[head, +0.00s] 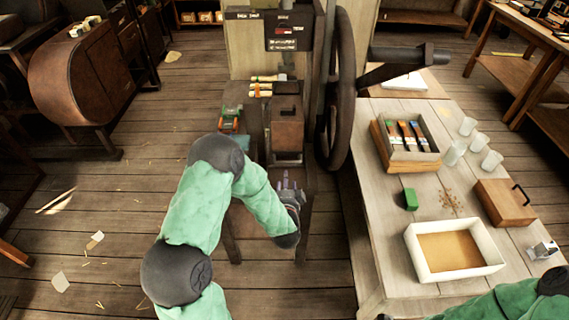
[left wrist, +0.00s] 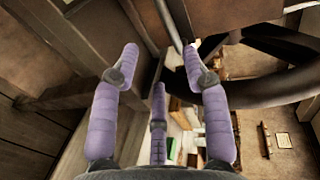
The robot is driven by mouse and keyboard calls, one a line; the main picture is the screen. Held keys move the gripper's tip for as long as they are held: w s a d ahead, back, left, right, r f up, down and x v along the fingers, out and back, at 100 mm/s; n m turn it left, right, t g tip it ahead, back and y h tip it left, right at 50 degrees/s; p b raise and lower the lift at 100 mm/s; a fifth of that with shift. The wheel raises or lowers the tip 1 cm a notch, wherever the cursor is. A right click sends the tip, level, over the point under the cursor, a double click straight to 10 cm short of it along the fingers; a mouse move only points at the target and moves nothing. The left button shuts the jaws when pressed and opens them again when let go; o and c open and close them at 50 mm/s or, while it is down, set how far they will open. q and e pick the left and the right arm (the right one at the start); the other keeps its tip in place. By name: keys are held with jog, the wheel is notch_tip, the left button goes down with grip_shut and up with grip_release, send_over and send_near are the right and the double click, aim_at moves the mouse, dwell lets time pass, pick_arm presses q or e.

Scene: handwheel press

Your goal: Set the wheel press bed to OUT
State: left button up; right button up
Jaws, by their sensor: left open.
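The wheel press (head: 285,125) stands in the middle of the head view, with a large dark handwheel (head: 338,90) upright on its right side. My left gripper (head: 288,187) is low in front of the press, left of the wheel. In the left wrist view its purple fingers (left wrist: 160,62) are spread open with nothing between them. A thin metal rod (left wrist: 171,24) and dark wooden parts lie beyond the fingertips, and the wheel's dark rim (left wrist: 285,90) curves at the right. My forearm and hand hide the lower front of the press. I cannot tell the bed's position. My right gripper is out of sight.
A table (head: 375,230) on the right holds a box of brushes (head: 407,138), frosted cups (head: 454,152), a green block (head: 410,199), a white tray (head: 412,247) and a wooden box (head: 502,203). A round-ended cabinet (head: 75,85) stands left. The floor between is mostly open.

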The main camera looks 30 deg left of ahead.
aim_at(285, 163)
pick_arm(q)
jog(key=b+x, duration=0.1)
jog(key=x, duration=0.2)
jog(key=b+x, duration=0.1)
jog(key=x, duration=0.2)
jog(key=r+b+x, duration=0.1)
jog(key=x, duration=0.2)
jog(key=shift+w+a+f, duration=0.15)
jog(key=shift+w+a, duration=0.1)
jog(key=shift+a, duration=0.2)
jog(key=shift+w+a, duration=0.25)
jog(key=shift+w, duration=0.25)
grip_shut()
